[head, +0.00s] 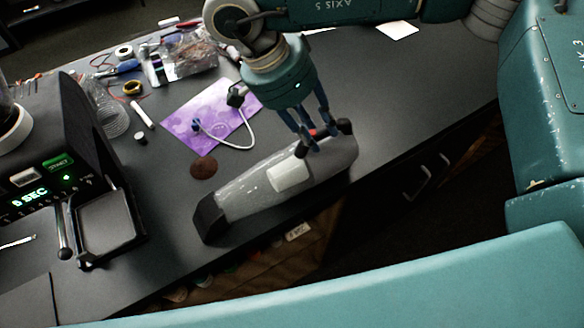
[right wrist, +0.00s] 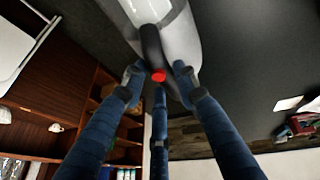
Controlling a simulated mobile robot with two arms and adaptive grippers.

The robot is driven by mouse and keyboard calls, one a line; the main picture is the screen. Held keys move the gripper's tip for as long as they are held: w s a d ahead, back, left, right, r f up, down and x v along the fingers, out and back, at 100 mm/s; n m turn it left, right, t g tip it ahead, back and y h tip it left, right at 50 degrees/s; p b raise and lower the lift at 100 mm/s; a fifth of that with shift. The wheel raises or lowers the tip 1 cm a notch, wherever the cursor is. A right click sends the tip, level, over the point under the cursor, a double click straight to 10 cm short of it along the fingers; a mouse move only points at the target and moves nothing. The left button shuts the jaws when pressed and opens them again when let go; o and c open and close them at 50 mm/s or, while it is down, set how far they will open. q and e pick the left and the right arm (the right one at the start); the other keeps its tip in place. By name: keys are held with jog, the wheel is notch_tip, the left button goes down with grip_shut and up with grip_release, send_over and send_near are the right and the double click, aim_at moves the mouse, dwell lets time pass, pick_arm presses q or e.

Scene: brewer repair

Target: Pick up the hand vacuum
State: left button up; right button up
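The hand vacuum (head: 252,190) lies on the dark counter along its front edge. It has a grey translucent body, a black nozzle at the left, a white part in the middle and a dark handle with a red button at the right. My right gripper (head: 323,140) points down over the handle end. Its blue fingers are spread, with dark tips on either side of the handle. In the right wrist view the black handle and red button of the vacuum (right wrist: 180,30) sit between the fingertips, with gaps visible. My left gripper is not in view.
A brewer (head: 70,150) with a green display stands at the left. A purple mat (head: 190,115) with a white cable, a brown disc (head: 203,167) and small tools lie behind the vacuum. The counter (head: 420,100) is clear to the right. Cabinet handles are below the edge.

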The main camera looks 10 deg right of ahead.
grip_shut()
jog(key=shift+w, duration=0.1)
jog(key=shift+r, duration=0.1)
